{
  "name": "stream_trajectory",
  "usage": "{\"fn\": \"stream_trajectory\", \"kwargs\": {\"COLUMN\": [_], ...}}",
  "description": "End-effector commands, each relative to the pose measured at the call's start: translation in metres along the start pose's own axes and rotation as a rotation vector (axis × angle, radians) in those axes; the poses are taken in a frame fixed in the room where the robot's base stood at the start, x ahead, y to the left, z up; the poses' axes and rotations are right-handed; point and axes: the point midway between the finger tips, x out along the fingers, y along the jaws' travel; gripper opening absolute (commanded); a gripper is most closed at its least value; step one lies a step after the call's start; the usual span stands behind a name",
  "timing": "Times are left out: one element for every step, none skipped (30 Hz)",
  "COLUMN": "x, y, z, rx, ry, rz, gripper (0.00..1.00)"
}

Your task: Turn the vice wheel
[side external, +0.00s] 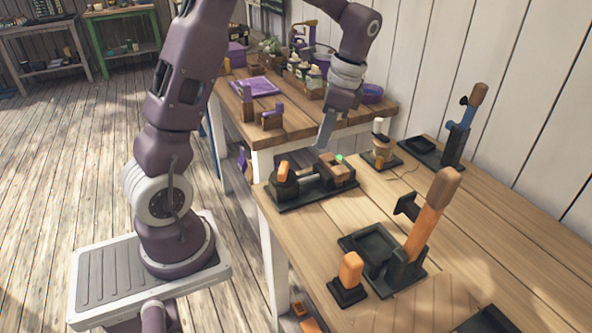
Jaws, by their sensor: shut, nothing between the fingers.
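A small vice (313,183) with a black base sits on the near wooden table, close to its far left corner. It has a wooden block at its right end with a small green spot on top. An upright part with an orange handle (283,171) stands at its left end; it looks like the vice wheel, but its round shape is hard to make out. My gripper (322,147) points down just above and behind the vice. It is shut and empty. I cannot tell whether its fingertips touch the vice.
A tall orange lever (428,222) and a short orange handle (350,270) stand on black bases nearer the camera. A blue lever (460,130) and a small orange-and-wood fixture (380,150) stand right of the vice. The back table (300,122) holds purple items and bottles.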

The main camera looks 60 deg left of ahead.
Motion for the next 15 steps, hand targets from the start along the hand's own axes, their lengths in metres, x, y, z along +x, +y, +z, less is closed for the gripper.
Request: {"fn": "stream_trajectory", "kwargs": {"x": [0.004,0.007,0.011,0.015,0.020,0.027,0.034,0.040,0.049,0.056,0.063,0.071,0.078,0.085,0.093], "y": [-0.003,-0.004,-0.004,-0.003,-0.003,-0.002,-0.002,-0.002,-0.002,-0.002,-0.002,-0.002,-0.001,-0.001,-0.002], "z": [-0.001,-0.001,-0.001,0.000,0.000,0.000,0.000,0.000,0.000,0.000,0.000,0.000,0.001,0.001,0.001], "rx": [0.007,0.009,0.011,0.011,0.011,0.011,0.011,0.011,0.011,0.011,0.011,0.010,0.009,0.009,0.009], "ry": [-0.008,-0.010,-0.011,-0.012,-0.011,-0.012,-0.012,-0.012,-0.012,-0.011,-0.011,-0.011,-0.011,-0.011,-0.011], "rz": [0.005,0.007,0.007,0.008,0.008,0.009,0.009,0.009,0.009,0.009,0.009,0.010,0.010,0.010,0.009], "gripper": [0.00,0.00,0.00,0.00,0.00,0.00,0.00,0.00,0.00,0.00,0.00,0.00,0.00,0.00,0.00]}}
